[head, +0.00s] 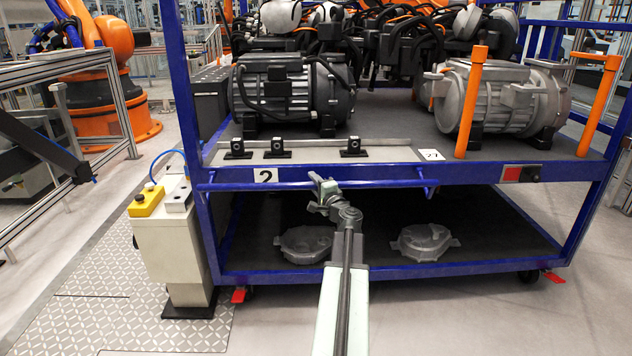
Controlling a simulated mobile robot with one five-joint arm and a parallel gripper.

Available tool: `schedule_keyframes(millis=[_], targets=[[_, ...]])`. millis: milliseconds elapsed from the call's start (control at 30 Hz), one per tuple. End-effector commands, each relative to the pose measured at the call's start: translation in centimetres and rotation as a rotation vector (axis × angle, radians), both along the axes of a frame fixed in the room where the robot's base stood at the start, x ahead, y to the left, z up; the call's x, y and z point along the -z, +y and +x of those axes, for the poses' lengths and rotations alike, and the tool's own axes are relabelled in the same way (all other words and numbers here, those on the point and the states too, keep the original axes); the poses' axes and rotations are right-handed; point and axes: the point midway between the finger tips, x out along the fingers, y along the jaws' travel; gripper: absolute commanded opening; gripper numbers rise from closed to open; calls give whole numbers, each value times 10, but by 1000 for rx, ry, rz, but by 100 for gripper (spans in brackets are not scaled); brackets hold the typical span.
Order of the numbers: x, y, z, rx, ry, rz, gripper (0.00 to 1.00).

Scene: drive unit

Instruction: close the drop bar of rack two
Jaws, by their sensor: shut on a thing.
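Rack two (500,170) is a blue frame with two dark shelves, marked by a white "2" label on its upper shelf edge. Its drop bar (385,184) is a thin blue horizontal bar across the left and middle of the front, at the height of the upper shelf edge. Short blue end pieces show at its left and right. My gripper (321,184) reaches up from below and is shut on the bar near its middle. The jaws hide a short stretch of the bar.
Motors, a grey one (290,90) and a silver one (500,98), stand on the upper shelf. Flat metal housings (425,242) lie on the lower shelf. A control post (168,250) with a yellow box stands at the left. Orange posts (598,105) rise at the right.

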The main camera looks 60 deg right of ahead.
Motion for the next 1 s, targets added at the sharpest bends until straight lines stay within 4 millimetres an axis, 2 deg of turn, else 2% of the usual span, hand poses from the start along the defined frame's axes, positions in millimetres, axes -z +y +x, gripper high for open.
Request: schedule_keyframes(millis=[833, 867, 900, 1000], targets=[[1, 2, 0, -2, 3, -1, 0], [1, -28, 2, 2, 3, -1, 0], [1, -12, 0, 1, 3, -1, 0], [-2, -2, 2, -3, 6, 4, 0]])
